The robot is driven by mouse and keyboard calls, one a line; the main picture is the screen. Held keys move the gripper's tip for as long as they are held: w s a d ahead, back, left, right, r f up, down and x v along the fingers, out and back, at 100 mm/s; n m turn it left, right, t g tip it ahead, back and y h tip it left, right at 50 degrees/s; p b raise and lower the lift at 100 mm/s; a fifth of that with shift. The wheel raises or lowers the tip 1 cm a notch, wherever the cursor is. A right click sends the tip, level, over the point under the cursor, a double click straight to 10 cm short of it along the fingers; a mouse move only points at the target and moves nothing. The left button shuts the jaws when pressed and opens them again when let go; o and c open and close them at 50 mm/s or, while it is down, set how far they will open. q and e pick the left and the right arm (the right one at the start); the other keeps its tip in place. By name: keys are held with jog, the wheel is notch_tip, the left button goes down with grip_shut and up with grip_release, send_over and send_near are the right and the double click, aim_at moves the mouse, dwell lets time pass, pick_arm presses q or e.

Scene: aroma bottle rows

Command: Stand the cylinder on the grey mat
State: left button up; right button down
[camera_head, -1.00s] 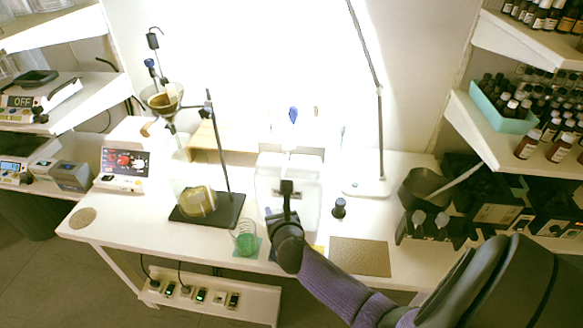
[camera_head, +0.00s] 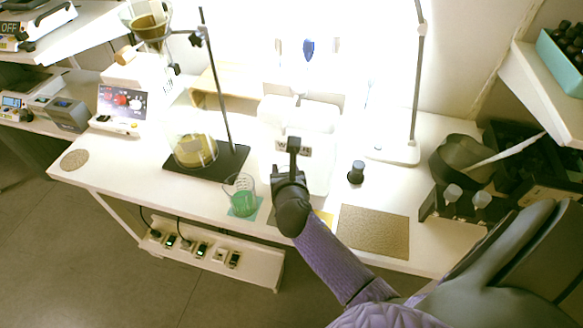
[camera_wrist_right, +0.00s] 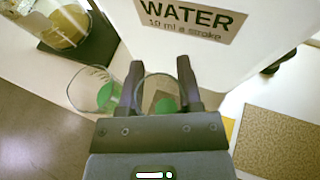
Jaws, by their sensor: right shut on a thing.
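My right gripper (camera_head: 292,165) is in front of the white water dispenser (camera_head: 305,150). In the right wrist view its two fingers (camera_wrist_right: 158,80) are shut on a clear glass cylinder (camera_wrist_right: 157,92), seen from above, with green showing in it. In the head view my gripper and arm hide the cylinder. A small grey mat (camera_head: 271,217) shows partly beside my gripper, between the beaker's mat and a yellow mat (camera_head: 323,217). Whether the cylinder touches the grey mat I cannot tell. My left gripper is not in view.
A beaker with green liquid (camera_head: 242,197) stands close left of my gripper. Farther left is a stand on a dark base (camera_head: 215,167) with a flask. A dark-capped jar (camera_head: 356,172) and a brown speckled mat (camera_head: 373,231) are to the right.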

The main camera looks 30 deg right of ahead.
jog(key=shift+a, duration=0.2)
jog(key=shift+c, duration=1.4)
grip_release()
